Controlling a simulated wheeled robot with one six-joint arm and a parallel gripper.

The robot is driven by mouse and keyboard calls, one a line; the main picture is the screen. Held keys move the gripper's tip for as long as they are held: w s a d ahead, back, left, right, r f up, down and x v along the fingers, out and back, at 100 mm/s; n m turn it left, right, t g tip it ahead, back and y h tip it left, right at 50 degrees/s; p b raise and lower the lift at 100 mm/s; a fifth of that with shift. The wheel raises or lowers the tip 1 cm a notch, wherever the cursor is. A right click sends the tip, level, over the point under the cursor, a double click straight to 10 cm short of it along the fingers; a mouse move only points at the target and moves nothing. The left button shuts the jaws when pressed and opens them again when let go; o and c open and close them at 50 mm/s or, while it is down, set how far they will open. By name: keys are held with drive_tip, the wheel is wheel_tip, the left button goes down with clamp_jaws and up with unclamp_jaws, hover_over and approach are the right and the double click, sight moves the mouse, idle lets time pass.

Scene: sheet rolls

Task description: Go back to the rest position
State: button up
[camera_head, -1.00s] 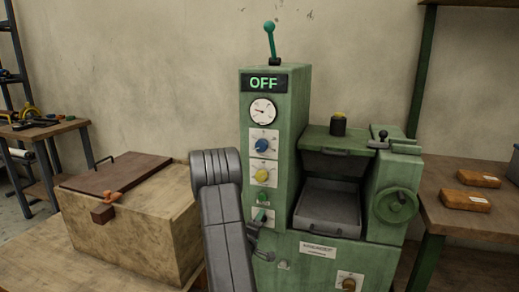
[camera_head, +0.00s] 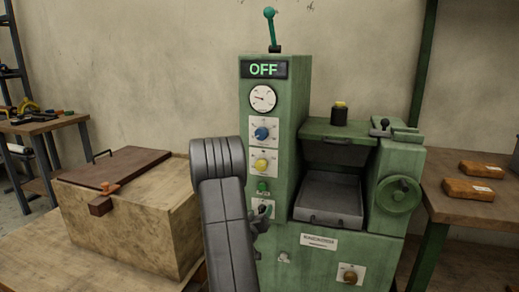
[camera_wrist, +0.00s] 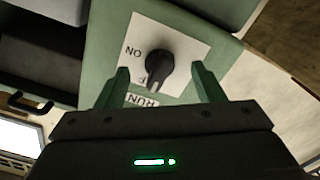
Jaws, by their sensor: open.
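My gripper (camera_wrist: 162,82) is open in the wrist view, with two green fingers apart on either side of a black rotary knob (camera_wrist: 155,58). I cannot tell whether they touch it. The knob sits on a white plate marked ON and RUN; another label is partly hidden by it. The machine's display (camera_head: 264,69) reads OFF.
A wooden box (camera_head: 130,228) with a brown lid stands left of my arm. The machine's open tray (camera_head: 330,198) and handwheel (camera_head: 399,195) are on the right. A side table (camera_head: 440,205) holds two orange-brown blocks (camera_head: 469,189). Open air lies above my arm.

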drive_tip(key=m+b, duration=0.1)
drive_tip(key=m, duration=0.4)
drive_tip(key=shift+d+m+b, duration=0.1)
drive_tip(key=shift+m+b, duration=0.2)
drive_tip(key=shift+b, duration=0.1)
drive_tip(key=shift+s, duration=0.1)
